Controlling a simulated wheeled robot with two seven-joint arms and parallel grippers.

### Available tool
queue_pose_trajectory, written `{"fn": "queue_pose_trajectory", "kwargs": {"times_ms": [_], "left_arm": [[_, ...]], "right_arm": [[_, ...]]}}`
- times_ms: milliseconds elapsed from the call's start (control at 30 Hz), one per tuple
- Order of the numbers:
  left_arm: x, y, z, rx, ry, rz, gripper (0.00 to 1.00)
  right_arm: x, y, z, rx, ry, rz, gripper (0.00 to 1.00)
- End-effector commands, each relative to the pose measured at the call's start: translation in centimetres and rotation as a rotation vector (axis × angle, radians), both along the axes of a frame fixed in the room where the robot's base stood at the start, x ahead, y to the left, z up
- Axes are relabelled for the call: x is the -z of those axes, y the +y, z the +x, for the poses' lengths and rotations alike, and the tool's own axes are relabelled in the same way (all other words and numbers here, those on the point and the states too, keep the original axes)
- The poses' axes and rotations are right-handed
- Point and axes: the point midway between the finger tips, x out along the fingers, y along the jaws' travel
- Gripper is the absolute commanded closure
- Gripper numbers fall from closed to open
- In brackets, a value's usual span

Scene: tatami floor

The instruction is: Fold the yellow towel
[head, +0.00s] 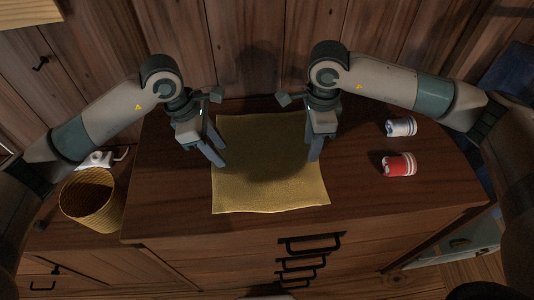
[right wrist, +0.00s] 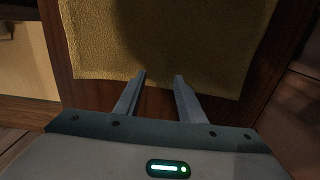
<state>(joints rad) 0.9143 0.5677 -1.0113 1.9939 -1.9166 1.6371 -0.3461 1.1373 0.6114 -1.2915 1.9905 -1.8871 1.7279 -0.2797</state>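The yellow towel (head: 270,185) lies spread flat and unfolded on the wooden cabinet top, roughly square with slightly wavy edges. It also fills the upper part of the right wrist view (right wrist: 100,42), with one edge near the fingertips. My left gripper (head: 218,160) is above the towel's left edge, fingers pointing down and apart, with nothing seen between them. My right gripper (head: 314,157) is at the towel's right side, fingers pointing down. In the right wrist view its fingers (right wrist: 160,77) are apart and empty, tips overlapping the towel's edge. Whether either gripper touches the cloth is unclear.
A red cup-like item (head: 398,165) and a white-and-blue one (head: 401,127) lie to the right on the cabinet top (head: 430,185). A yellow woven basket (head: 92,200) stands at the left, beside a white object (head: 97,160). A wooden plank wall is behind.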

Motion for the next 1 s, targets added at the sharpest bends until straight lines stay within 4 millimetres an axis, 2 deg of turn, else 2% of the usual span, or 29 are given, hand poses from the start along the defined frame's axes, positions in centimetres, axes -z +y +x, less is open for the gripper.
{"fn": "queue_pose_trajectory", "kwargs": {"times_ms": [700, 1000], "left_arm": [[0.45, 0.01, -0.05, 0.000, 0.001, 0.001, 0.64], [0.49, 0.02, -0.06, 0.001, 0.002, 0.001, 0.99]], "right_arm": [[0.57, -0.01, -0.05, -0.001, 0.002, 0.000, 0.64], [0.60, -0.01, -0.06, -0.001, 0.002, -0.001, 0.99]]}}
